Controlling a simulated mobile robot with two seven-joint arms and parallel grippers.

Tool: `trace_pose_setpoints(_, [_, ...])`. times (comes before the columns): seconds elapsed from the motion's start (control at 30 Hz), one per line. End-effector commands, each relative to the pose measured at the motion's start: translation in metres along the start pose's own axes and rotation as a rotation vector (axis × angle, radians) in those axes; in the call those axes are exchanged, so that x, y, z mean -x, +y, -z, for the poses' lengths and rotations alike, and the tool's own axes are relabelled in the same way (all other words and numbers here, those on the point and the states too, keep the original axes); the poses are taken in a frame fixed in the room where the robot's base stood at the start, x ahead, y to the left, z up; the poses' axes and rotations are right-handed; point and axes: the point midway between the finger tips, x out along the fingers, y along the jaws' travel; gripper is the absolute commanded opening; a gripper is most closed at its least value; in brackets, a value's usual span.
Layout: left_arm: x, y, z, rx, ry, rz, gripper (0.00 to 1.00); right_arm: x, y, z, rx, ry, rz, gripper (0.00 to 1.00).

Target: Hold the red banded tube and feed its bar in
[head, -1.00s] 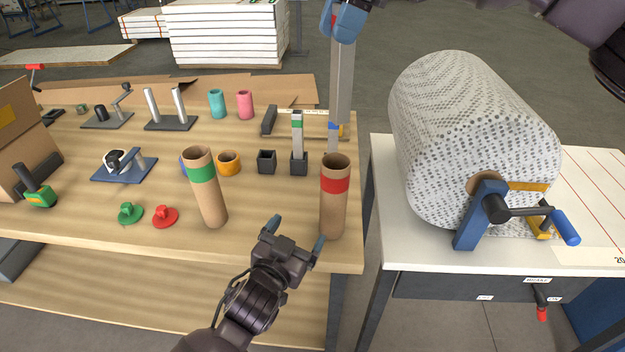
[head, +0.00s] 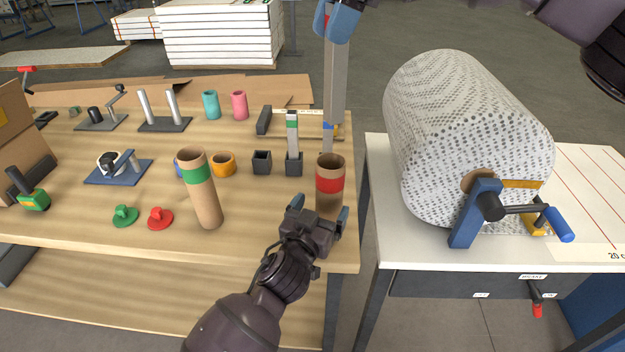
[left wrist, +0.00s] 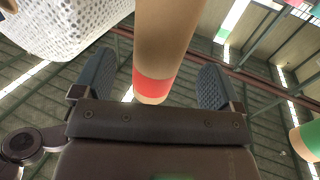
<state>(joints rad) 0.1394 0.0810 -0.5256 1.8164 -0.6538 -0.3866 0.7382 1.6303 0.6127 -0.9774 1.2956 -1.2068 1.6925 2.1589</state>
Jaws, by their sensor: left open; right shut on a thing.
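The red banded tube (head: 330,190), brown cardboard, stands upright near the table's front right edge. My left gripper (head: 320,212) is open, its fingers at either side of the tube's lower part. In the left wrist view the tube (left wrist: 165,40) passes between the spread fingers (left wrist: 153,75), with no clear grip on it. My right gripper (head: 338,22) is shut on a long grey bar (head: 336,80) with red at its top. The bar hangs upright above the tube's mouth in the picture. A narrower blue banded bar (head: 328,138) shows below it, its foot hidden behind the tube.
A green banded tube (head: 201,190) stands left of my left gripper. A green banded bar (head: 292,135) stands in a black socket, beside an empty socket (head: 262,162). Green (head: 124,216) and red (head: 159,218) caps lie in front. A dotted roll (head: 460,140) rests on the white table at right.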

Motion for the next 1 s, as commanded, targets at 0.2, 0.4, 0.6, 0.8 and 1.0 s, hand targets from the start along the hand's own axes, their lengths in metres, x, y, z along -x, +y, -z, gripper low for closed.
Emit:
trace_pose_setpoints(0.2, [-0.034,0.000,0.001,-0.002,0.000,0.000,0.90,0.000,0.000,0.000,0.000,0.000,-0.001,0.00])
trace_pose_setpoints(0.4, [-0.053,0.000,0.000,-0.001,0.001,0.000,0.90,0.000,0.000,0.000,0.000,0.000,0.000,0.00])
trace_pose_setpoints(0.6, [-0.060,0.000,0.000,0.000,0.000,0.000,0.90,0.000,0.000,0.000,0.000,0.000,0.000,0.00])
trace_pose_setpoints(0.8, [-0.060,0.000,0.000,0.000,0.000,0.000,0.90,0.000,0.000,0.000,0.000,0.000,0.000,0.00])
trace_pose_setpoints(1.0, [-0.059,0.000,0.000,0.000,0.000,0.000,0.64,0.000,0.000,0.000,0.000,0.000,0.000,0.00])
